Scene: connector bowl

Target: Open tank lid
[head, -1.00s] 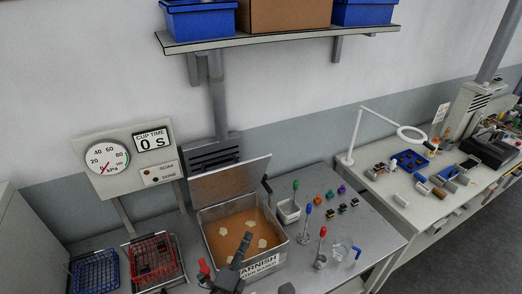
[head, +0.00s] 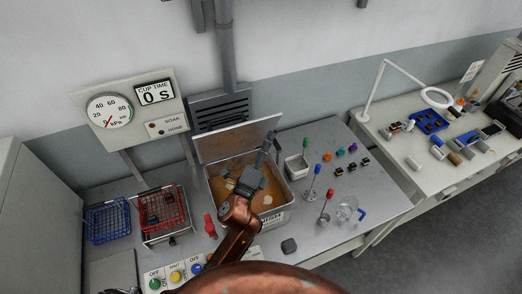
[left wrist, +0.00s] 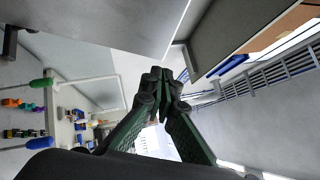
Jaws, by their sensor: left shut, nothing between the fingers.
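The varnish tank (head: 268,216) is a metal box holding amber liquid with pale patches. Its grey lid (head: 228,143) stands raised, hinged up at the tank's back edge. My left gripper (head: 268,141) is shut and empty, its tips close to the lid's right end; I cannot tell whether they touch it. My left arm hides part of the tank's front. In the left wrist view the shut fingers (left wrist: 162,80) point past a large grey panel (left wrist: 105,20), probably the lid. My right gripper is not in view.
A red basket (head: 160,208) and blue basket (head: 107,220) stand left of the tank. A gauge and timer panel (head: 130,108) is behind them. A small white container (head: 297,166), colored connectors, upright tools and a glass jar (head: 346,208) sit to the right.

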